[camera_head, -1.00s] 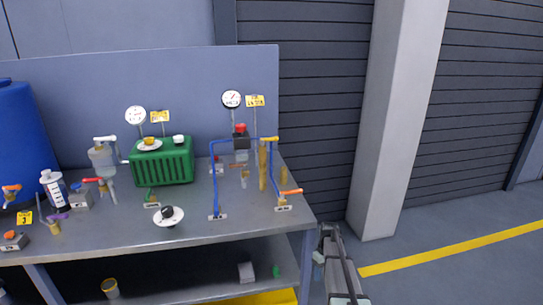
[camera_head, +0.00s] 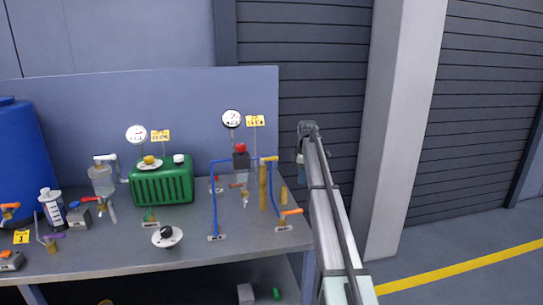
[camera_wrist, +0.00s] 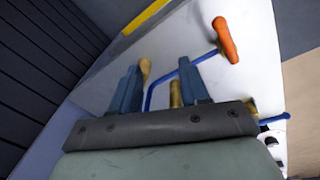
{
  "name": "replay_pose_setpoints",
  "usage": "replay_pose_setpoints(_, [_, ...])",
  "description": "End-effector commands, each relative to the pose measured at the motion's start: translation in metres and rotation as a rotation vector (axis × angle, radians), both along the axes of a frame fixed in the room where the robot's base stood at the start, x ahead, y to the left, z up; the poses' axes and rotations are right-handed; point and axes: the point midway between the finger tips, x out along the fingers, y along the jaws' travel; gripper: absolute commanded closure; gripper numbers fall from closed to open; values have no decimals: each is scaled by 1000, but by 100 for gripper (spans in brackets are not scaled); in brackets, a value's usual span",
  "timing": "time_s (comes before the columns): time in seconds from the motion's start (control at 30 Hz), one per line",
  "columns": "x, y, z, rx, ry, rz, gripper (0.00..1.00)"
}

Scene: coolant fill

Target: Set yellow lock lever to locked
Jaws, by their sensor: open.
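A yellow lever (camera_head: 269,159) sits at the top of the blue pipe frame (camera_head: 214,195) on the right part of the bench. I take it for the lock lever; whether it is locked cannot be told. My gripper (camera_head: 301,170) hangs at the end of my raised arm, to the right of the pipe frame and apart from it. In the wrist view my gripper (camera_wrist: 160,78) has its two blue fingers spread. The blue pipe (camera_wrist: 160,83) shows beyond and between them, with tan posts near the fingers. No yellow lever can be clearly made out there.
An orange-handled valve (camera_head: 291,212) stands at the bench's right front corner; its handle (camera_wrist: 226,40) shows large in the wrist view. Tan posts (camera_head: 263,187) stand beside the pipe. A green radiator-like box (camera_head: 162,182) is left. Free space lies right of the bench (camera_head: 120,250).

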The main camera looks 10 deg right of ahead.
Motion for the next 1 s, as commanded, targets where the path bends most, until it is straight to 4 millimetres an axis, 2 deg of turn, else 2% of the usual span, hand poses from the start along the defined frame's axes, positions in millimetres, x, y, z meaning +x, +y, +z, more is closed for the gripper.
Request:
replay_pose_setpoints(0.03, [16, 16, 32, -9, -16, 60, 55])
replay_pose_setpoints(0.2, [38, 65, 118, -40, -54, 252, 55])
replay_pose_setpoints(0.33, [45, 93, 167, -58, -75, 359, 55])
replay_pose_setpoints(0.4, [47, 103, 185, -66, -83, 400, 55])
replay_pose_setpoints(0.5, [48, 114, 201, -73, -88, 437, 55])
replay_pose_setpoints(0.67, [48, 117, 201, -75, -90, 455, 55])
replay_pose_setpoints(0.77, [50, 117, 191, -75, -90, 455, 55])
replay_pose_setpoints(1.0, [57, 117, 150, -75, -89, 453, 55])
